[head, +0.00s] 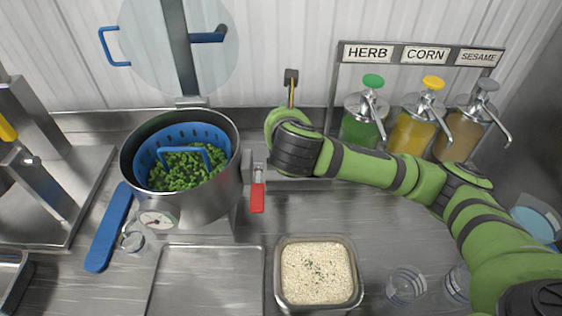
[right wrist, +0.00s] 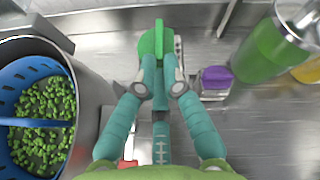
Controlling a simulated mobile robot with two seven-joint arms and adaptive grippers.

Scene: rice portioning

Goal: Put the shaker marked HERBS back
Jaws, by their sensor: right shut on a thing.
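My right gripper (right wrist: 160,78) is shut on a green thing (right wrist: 147,42) at the back of the counter in the right wrist view. It is likely the HERBS shaker, but no marking on it is readable. A silvery, slotted-looking strip shows just right of it. I cannot tell whether the green thing touches the surface below. In the head view my right arm's wrist (head: 296,145) hides the fingers and the held thing. A shaker with a purple top (right wrist: 216,78) stands close to the right of the gripper. My left gripper is not in view.
A steel pot (head: 222,190) with a blue basket of peas (head: 188,167) stands left of my right arm. Green HERB (head: 360,125), yellow CORN (head: 415,125) and SESAME (head: 465,125) dispensers stand at right. A rice container (head: 318,272) with green flecks sits in front. A red-handled valve (head: 257,197) sticks out.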

